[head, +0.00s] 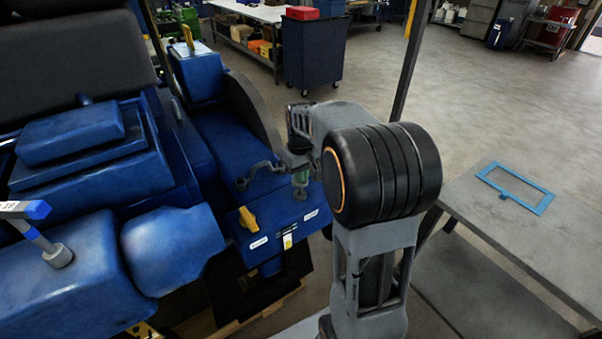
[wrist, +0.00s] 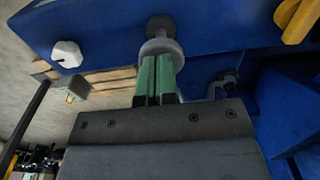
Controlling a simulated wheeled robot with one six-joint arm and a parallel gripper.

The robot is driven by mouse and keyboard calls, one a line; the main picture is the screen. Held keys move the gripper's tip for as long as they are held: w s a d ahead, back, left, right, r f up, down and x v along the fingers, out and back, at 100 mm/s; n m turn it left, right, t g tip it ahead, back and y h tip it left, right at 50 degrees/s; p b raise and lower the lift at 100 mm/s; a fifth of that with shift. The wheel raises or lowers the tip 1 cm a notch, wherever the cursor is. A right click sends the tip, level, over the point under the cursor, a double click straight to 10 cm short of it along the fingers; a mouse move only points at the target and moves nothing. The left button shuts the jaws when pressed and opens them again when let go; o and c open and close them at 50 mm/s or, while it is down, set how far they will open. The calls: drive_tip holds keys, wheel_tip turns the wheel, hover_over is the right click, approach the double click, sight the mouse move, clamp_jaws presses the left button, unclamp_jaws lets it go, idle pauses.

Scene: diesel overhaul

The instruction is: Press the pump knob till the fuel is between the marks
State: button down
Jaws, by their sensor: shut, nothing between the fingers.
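My gripper (head: 300,183) has green fingers, which are shut together with nothing between them. In the wrist view the fingertips (wrist: 158,62) are right at a round grey knob (wrist: 160,46) on a short stem on the blue engine, seemingly the pump knob. I cannot tell whether they touch it. A small white and yellow gauge-like piece (head: 288,241) is on the front of the blue block (head: 275,225). It is too small to read any fuel level or marks.
A yellow handle (head: 248,218) is on the block's front, left of my gripper; it also shows in the wrist view (wrist: 298,20). A white knob (wrist: 66,54) is at the wrist view's left. A grey table (head: 500,235) with a blue frame (head: 541,207) stands right.

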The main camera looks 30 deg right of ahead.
drive_tip(key=shift+f, duration=0.15)
wheel_tip(320, 180, down, 4)
drive_tip(key=b, duration=0.2)
drive_tip(key=shift+b, duration=0.3)
drive_tip(key=shift+s+r, duration=0.1)
drive_tip(key=shift+r, duration=0.15)
drive_tip(key=shift+f, duration=0.1)
drive_tip(key=shift+r+p, duration=0.55)
wheel_tip(320, 180, up, 14)
drive_tip(key=p, duration=0.1)
drive_tip(key=shift+f+p, duration=0.2)
drive_tip(key=shift+p, duration=0.15)
idle(0.6)
